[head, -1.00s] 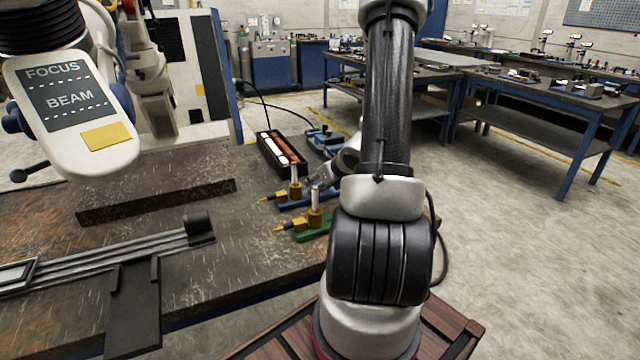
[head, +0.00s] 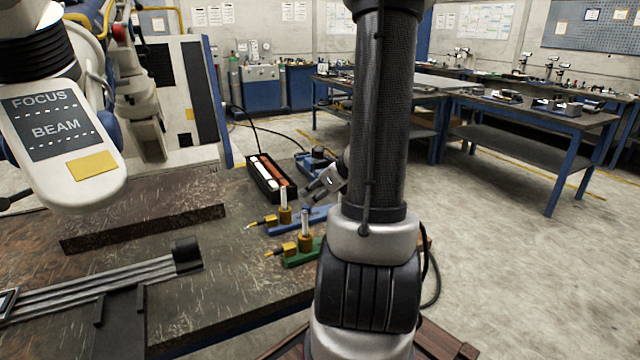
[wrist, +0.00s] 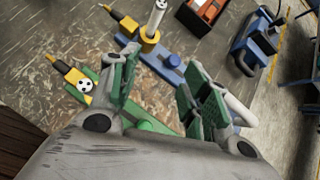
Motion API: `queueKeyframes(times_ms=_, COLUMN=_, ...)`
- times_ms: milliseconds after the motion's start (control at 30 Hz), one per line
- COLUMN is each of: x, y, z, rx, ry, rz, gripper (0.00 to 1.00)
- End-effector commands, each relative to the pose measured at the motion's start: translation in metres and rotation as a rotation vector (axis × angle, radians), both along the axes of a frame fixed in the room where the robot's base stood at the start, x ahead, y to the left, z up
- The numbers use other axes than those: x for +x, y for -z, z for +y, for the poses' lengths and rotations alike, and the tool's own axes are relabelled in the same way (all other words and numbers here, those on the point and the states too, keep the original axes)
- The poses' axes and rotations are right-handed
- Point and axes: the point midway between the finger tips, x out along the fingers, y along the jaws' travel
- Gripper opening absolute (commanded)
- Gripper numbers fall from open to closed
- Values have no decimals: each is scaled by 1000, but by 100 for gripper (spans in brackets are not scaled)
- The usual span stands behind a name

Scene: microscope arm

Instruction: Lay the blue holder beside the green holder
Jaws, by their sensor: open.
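The blue holder (head: 312,216) lies on the dark workbench with a brass mount, an upright pale post and a yellow-tipped side piece. The green holder (head: 297,259), of similar build, lies on the near side of it, roughly parallel and apart by a narrow gap. My gripper (head: 318,188) is above the blue holder's right part, apart from it, open and empty. In the wrist view the blue holder (wrist: 170,75) shows beyond my gripper's green-padded fingers (wrist: 158,66). The green holder (wrist: 88,88) is at left, partly hidden by a finger.
A black tray (head: 262,180) with white and orange-red pieces stands behind the blue holder. Another blue device (head: 310,163) sits to its right. A rail-like fixture (head: 110,280) and a FOCUS/BEAM panel (head: 62,140) are at left. Bare bench lies left of the holders.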

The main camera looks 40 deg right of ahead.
Motion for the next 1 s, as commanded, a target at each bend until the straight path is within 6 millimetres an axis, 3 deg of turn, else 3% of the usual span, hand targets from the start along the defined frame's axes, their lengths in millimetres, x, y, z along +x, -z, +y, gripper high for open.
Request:
queueKeyframes(times_ms=67, x=3, y=-23, z=37, rx=-124, ry=-240, rz=-16, gripper=47)
queueKeyframes(times_ms=167, x=-10, y=-51, z=93, rx=-340, ry=-649, rz=-38, gripper=47)
queueKeyframes(times_ms=233, x=-30, y=-71, z=131, rx=-537, ry=-997, rz=-59, gripper=47)
queueKeyframes(times_ms=333, x=-69, y=-93, z=164, rx=-830, ry=-1478, rz=-82, gripper=47)
queueKeyframes(times_ms=500, x=-121, y=-126, z=167, rx=-1286, ry=-2099, rz=-73, gripper=47)
queueKeyframes(times_ms=600, x=-136, y=-141, z=158, rx=-1477, ry=-2312, rz=-41, gripper=47)
queueKeyframes(times_ms=733, x=-143, y=-153, z=148, rx=-1608, ry=-2445, rz=-3, gripper=47)
queueKeyframes(times_ms=1000, x=-144, y=-155, z=146, rx=-1630, ry=-2470, rz=10, gripper=47)
